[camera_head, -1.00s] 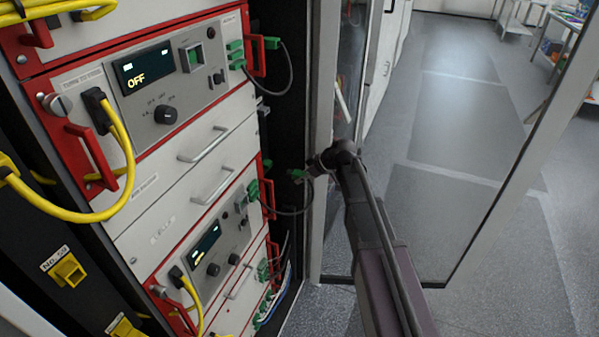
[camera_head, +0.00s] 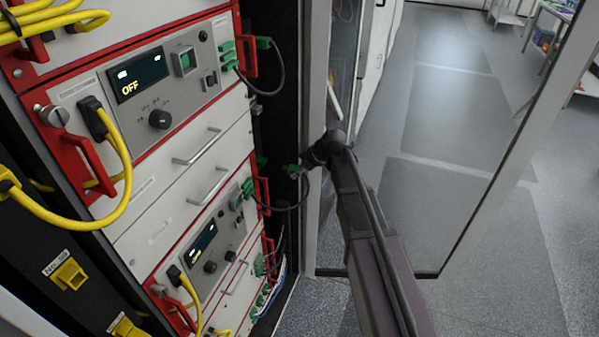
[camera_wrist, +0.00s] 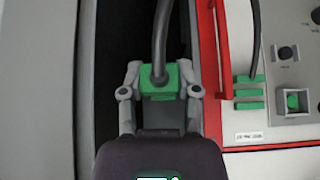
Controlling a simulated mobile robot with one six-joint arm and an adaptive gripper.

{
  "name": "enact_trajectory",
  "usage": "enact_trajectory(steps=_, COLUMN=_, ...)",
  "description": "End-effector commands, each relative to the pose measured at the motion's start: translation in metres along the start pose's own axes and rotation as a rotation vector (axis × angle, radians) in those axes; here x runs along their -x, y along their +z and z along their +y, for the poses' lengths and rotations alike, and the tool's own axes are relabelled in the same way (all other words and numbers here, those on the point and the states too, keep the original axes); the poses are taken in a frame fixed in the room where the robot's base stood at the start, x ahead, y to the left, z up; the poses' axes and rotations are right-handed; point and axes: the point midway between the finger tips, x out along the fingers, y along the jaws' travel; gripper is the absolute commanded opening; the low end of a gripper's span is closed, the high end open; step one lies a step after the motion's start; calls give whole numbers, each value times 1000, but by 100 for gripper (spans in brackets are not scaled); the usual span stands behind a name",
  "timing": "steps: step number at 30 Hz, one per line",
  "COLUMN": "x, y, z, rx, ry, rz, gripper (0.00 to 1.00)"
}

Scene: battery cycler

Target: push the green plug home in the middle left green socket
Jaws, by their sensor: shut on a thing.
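My gripper (camera_wrist: 160,92) is shut on the green plug (camera_wrist: 160,80), with a dark cable rising from it in the wrist view. In the head view the plug (camera_head: 292,170) is held in the dark gap right of the rack's lower unit, apart from the panel. The green sockets (camera_wrist: 249,92) form a short stack beyond the red handle, to the right of the plug in the wrist view; a cable meets the top one. In the head view green connectors (camera_head: 248,189) show small on the lower unit. I cannot tell which socket is the middle left one.
A red handle (camera_wrist: 215,60) stands between the plug and the socket panel. The upper unit (camera_head: 165,85) has its own green connectors and a looped cable. A glass door (camera_head: 430,150) stands open at right, close to my arm. Yellow cables (camera_head: 70,215) hang at left.

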Motion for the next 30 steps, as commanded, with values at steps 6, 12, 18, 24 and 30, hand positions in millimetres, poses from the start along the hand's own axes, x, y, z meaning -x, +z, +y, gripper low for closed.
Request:
enact_trajectory(steps=6, x=-7, y=-9, z=0, rx=2, ry=0, rz=0, gripper=15)
enact_trajectory(steps=12, x=-15, y=-20, z=1, rx=1, ry=0, rz=0, gripper=15)
enact_trajectory(steps=18, x=-24, y=-31, z=0, rx=1, ry=-1, rz=0, gripper=15)
enact_trajectory(steps=24, x=-30, y=-39, z=1, rx=0, ry=0, rz=1, gripper=15)
enact_trajectory(steps=30, x=-34, y=-44, z=0, rx=0, ry=0, rz=1, gripper=15)
